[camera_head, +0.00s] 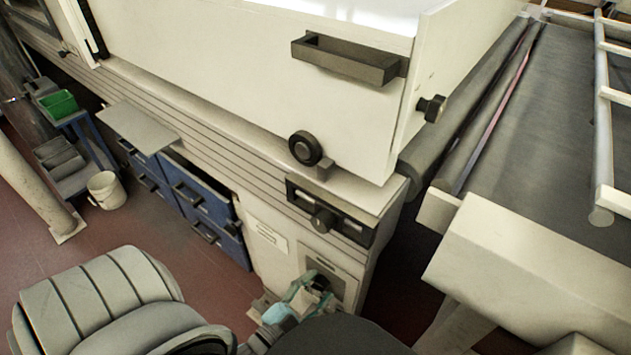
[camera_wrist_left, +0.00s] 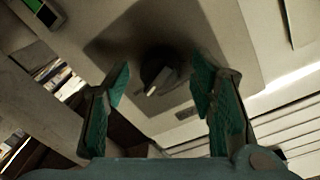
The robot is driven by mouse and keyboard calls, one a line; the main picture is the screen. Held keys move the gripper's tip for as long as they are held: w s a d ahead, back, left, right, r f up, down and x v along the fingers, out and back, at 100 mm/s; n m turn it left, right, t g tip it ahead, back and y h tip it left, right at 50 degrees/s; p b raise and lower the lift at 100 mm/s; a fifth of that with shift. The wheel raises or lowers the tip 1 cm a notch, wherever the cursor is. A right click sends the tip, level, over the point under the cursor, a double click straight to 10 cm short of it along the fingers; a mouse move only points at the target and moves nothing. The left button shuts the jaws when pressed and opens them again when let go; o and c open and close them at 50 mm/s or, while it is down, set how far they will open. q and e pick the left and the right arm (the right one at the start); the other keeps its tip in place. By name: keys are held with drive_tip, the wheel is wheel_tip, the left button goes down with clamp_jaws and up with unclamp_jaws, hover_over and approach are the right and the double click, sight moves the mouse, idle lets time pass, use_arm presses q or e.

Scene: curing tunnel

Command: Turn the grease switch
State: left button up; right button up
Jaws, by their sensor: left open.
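The grease switch (camera_head: 320,283) is a dark rotary knob on a grey plate (camera_head: 338,275), low on the front of the white machine. In the left wrist view the knob (camera_wrist_left: 157,74) has a pale bar across it and sits inside a dark shadow on the plate. My left gripper (camera_head: 300,291) is open, with its teal fingers (camera_wrist_left: 160,82) on either side of the knob in the wrist view. I cannot tell whether they touch it. My arm hides part of the area below the switch. My right gripper is not in view.
Above the switch is a black panel with another knob (camera_head: 323,220). A round black knob (camera_head: 305,148) and a black handle (camera_head: 345,60) are higher up. Blue drawers (camera_head: 190,195) stand left, a conveyor (camera_head: 550,110) right. A white bucket (camera_head: 106,190) is on the floor.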

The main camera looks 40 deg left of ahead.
use_arm(q)
drive_tip(key=shift+w, duration=0.1)
drive_tip(key=shift+c, duration=0.5)
drive_tip(key=c, duration=1.1)
drive_tip(key=shift+n, duration=0.3)
drive_tip(key=shift+n+t+b, duration=0.3)
drive_tip(key=shift+n+b, duration=0.2)
drive_tip(key=shift+n, duration=3.7)
drive_tip(key=o, duration=1.2)
